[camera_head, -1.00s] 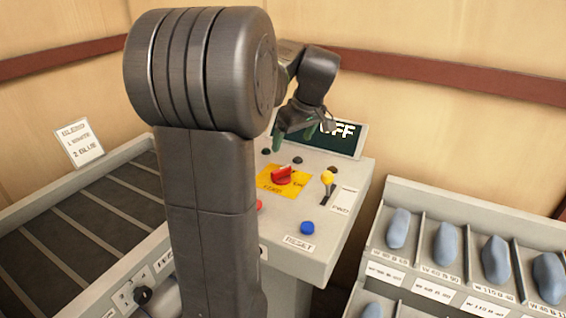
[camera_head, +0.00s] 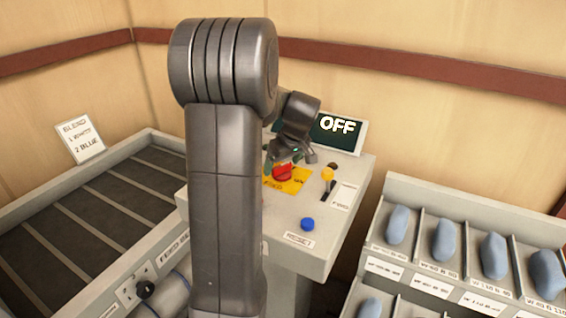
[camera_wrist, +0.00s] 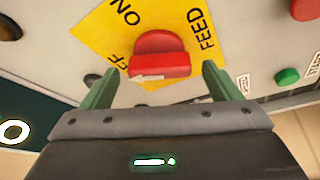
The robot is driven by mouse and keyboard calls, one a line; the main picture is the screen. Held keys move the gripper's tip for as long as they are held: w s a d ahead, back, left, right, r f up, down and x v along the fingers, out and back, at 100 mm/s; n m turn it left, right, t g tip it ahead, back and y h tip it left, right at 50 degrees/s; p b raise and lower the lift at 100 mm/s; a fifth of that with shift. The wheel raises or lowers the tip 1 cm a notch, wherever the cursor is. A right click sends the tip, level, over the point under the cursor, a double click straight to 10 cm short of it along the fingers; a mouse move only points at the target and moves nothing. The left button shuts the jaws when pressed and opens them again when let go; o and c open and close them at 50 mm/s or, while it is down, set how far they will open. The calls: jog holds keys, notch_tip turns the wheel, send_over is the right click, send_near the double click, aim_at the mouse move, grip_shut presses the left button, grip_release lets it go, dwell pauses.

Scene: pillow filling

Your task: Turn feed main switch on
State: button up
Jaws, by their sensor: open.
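The feed main switch is a red rotary knob (camera_head: 283,172) on a yellow plate (camera_head: 296,183) on top of the grey control console. In the wrist view the red knob (camera_wrist: 160,56) sits on the yellow plate (camera_wrist: 104,36), marked ON, FEED and a partly hidden OFF. A white pointer mark on the knob lies toward the OFF side. My gripper (camera_head: 288,160) is just above and behind the knob. In the wrist view its two green fingers (camera_wrist: 158,88) are apart, either side of the knob's near edge; whether they touch it I cannot tell. The display (camera_head: 338,127) reads OFF.
A yellow-tipped lever (camera_head: 327,174) and a blue reset button (camera_head: 307,224) stand right of the knob. The wrist view shows a green button (camera_wrist: 287,76) and part of a red one (camera_wrist: 306,8). A rack of blue pieces (camera_head: 440,272) stands at right, a slatted conveyor (camera_head: 80,212) at left.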

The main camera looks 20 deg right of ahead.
jog(key=c, duration=1)
jog(key=shift+m, duration=0.4)
jog(key=shift+a+m+h+b, duration=0.15)
jog(key=shift+m+h+b, duration=0.35)
jog(key=shift+m, duration=0.5)
jog(key=m+h, duration=0.1)
jog(key=m, duration=0.1)
jog(key=m+b, duration=0.1)
jog(key=m, duration=0.1)
jog(key=shift+a+f+m+h, duration=0.1)
jog(key=shift+m+h, duration=0.2)
jog(key=shift+h, duration=0.1)
jog(key=m+h+b, duration=0.1)
jog(key=m, duration=0.1)
jog(key=m+g+b, duration=0.1)
jog(key=m, duration=0.2)
jog(key=shift+w+a+h, duration=0.1)
jog(key=shift+h, duration=0.3)
jog(key=shift+m+g, duration=0.3)
jog(key=o, duration=1)
